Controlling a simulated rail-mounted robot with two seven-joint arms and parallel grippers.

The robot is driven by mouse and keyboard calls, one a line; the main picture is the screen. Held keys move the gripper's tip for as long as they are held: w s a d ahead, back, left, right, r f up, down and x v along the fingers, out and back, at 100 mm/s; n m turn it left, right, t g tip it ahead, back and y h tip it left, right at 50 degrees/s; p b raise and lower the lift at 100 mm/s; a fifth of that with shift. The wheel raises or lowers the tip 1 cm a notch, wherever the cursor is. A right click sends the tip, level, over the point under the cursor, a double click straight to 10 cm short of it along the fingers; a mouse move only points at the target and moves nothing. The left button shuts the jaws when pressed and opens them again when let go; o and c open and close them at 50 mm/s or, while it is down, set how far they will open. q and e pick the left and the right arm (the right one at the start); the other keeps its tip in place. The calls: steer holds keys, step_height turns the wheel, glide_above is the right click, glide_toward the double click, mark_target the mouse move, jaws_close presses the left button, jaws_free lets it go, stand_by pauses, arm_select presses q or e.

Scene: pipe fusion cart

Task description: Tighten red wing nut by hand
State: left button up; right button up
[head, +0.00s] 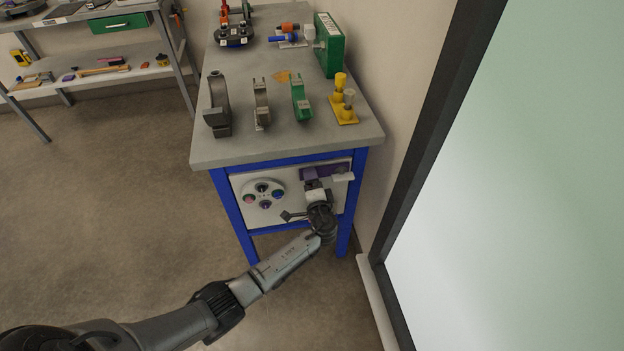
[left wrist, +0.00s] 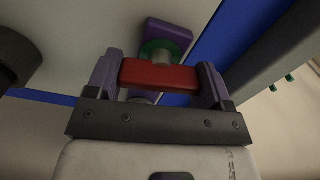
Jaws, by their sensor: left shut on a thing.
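The red wing nut (left wrist: 160,76) shows in the left wrist view as a red bar across a grey metal stem. My left gripper (left wrist: 157,84) is shut on it, one purple finger at each end. Behind the nut are a green ring (left wrist: 176,47) and a purple block (left wrist: 168,32). In the head view my left gripper (head: 314,184) is at the right part of the cart's white front panel (head: 240,181) and hides the nut. My right gripper is in neither view.
The blue-framed cart (head: 228,205) has a grey top carrying clamps, yellow fittings (head: 345,115) and a green box (head: 329,45). A round disc with coloured knobs (head: 263,193) is left of my gripper.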

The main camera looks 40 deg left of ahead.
arm_select(q)
steer(key=shift+m, duration=0.6)
steer(key=o, duration=0.9)
steer(key=shift+p+v, duration=1.75)
steer(key=shift+v, duration=5.2)
